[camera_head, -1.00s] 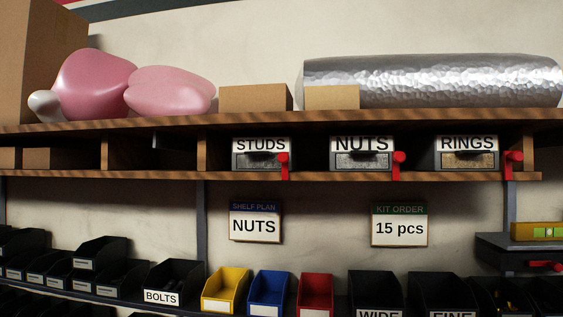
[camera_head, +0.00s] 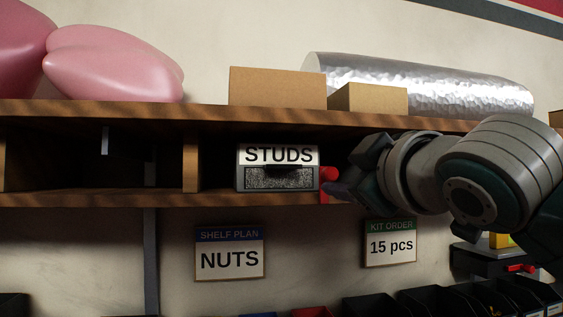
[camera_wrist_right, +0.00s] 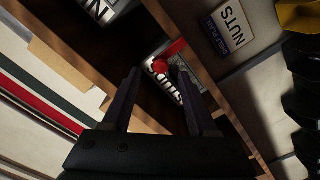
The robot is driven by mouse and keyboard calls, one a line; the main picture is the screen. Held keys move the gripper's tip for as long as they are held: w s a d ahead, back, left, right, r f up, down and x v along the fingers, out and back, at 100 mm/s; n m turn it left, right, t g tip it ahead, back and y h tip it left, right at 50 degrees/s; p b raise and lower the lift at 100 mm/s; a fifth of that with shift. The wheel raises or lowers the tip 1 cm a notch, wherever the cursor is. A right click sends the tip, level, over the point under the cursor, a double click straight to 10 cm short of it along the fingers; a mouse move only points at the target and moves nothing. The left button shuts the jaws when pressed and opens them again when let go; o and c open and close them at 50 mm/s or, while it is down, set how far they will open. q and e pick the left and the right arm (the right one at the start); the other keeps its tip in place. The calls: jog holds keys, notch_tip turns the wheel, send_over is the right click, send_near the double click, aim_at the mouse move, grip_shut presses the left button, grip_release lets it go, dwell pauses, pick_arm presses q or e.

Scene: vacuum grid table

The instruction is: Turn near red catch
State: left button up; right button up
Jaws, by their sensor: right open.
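The STUDS drawer (camera_head: 278,178) sits in the shelf with a white label and a grey speckled front. A red catch (camera_head: 329,173) is at its right edge, partly hidden by my right gripper (camera_head: 340,189). In the right wrist view the red catch (camera_wrist_right: 168,50) shows just beyond and between the open fingertips of my right gripper (camera_wrist_right: 157,72), with the STUDS drawer (camera_wrist_right: 163,88) behind. I cannot tell whether a finger touches the catch. My right arm hides the NUTS and RINGS drawers in the head view. My left gripper is not in view.
The wooden shelf (camera_head: 90,199) runs below and above the drawer. A second red catch (camera_head: 520,268) is on a dark unit at lower right. Signs (camera_head: 230,260) hang below. Pink shapes (camera_head: 115,65), boxes (camera_head: 277,88) and a silver roll (camera_head: 430,85) are on top.

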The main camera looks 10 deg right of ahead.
aim_at(333, 174)
jog(key=w+p, duration=0.2)
jog(key=w, duration=0.2)
jog(key=shift+a+r, duration=0.1)
jog(key=shift+r, duration=0.05)
jog(key=shift+w+a+f+p, duration=0.15)
jog(key=shift+w+p, duration=0.25)
jog(key=shift+w, duration=0.55)
jog(key=c, duration=0.7)
grip_shut()
jog(key=shift+f, duration=0.1)
